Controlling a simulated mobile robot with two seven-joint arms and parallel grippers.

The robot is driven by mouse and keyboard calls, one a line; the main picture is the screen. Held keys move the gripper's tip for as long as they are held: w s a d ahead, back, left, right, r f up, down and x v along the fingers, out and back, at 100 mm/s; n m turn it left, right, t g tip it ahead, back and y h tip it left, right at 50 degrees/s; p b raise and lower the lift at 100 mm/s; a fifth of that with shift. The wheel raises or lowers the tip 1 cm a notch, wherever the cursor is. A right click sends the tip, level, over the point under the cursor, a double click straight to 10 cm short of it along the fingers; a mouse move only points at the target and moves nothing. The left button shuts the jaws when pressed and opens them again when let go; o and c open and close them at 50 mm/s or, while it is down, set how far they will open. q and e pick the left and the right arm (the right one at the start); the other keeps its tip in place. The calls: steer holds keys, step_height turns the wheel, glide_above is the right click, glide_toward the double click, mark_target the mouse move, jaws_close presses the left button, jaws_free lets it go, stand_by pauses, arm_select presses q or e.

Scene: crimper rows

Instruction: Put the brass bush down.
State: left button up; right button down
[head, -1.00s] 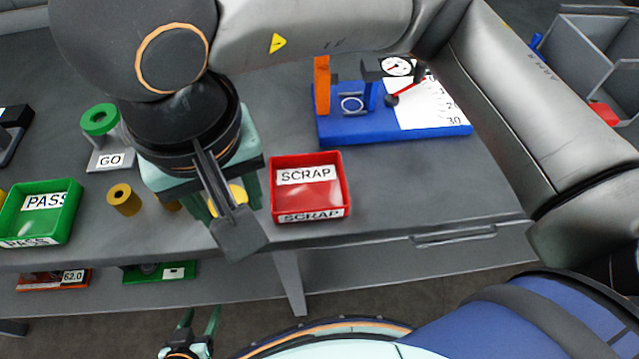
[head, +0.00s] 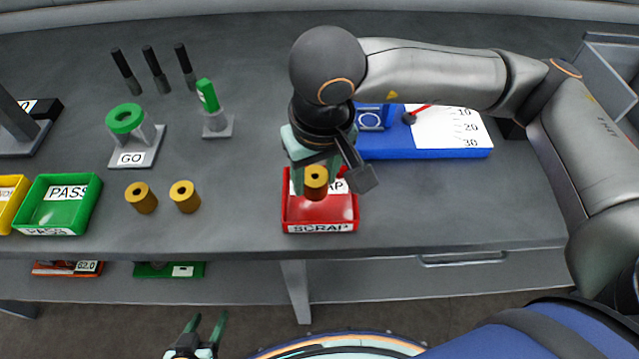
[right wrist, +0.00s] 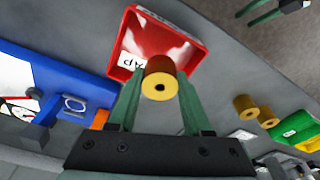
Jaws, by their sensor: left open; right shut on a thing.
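My right gripper (head: 314,183) is shut on a brass bush (head: 316,182) and holds it over the red SCRAP tray (head: 320,228). In the right wrist view the bush (right wrist: 160,80) sits between the two green fingers, with the red tray (right wrist: 187,47) behind it. The bush appears above the tray; I cannot tell how far. The tray's inside looks empty where it shows. My left gripper (head: 205,328) is open and empty, low in front of the bench.
Two more brass bushes (head: 141,197) (head: 185,196) stand on the bench beside the green PASS tray (head: 84,216). A GO gauge (head: 138,146) and a green-topped plug (head: 209,106) stand behind them. A blue dial fixture (head: 425,153) lies close behind the red tray.

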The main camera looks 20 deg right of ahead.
mark_target(320, 186)
steer(key=f, duration=0.2)
steer(key=d+f, duration=0.1)
steer(key=shift+w+f, duration=0.25)
steer(key=shift+w, duration=0.1)
steer(key=shift+f, duration=0.7)
steer(key=shift+c, duration=1.7)
jaws_free()
steer(key=shift+r, duration=0.1)
steer(key=shift+r, duration=0.1)
steer(key=shift+r+p, duration=0.25)
steer(key=shift+p, duration=0.1)
steer(key=r, duration=0.3)
steer(key=s+r, duration=0.1)
steer(key=r, duration=0.7)
steer(key=shift+s+d+r, duration=0.1)
steer(key=shift+s+r, duration=0.15)
steer(key=shift+s, duration=0.15)
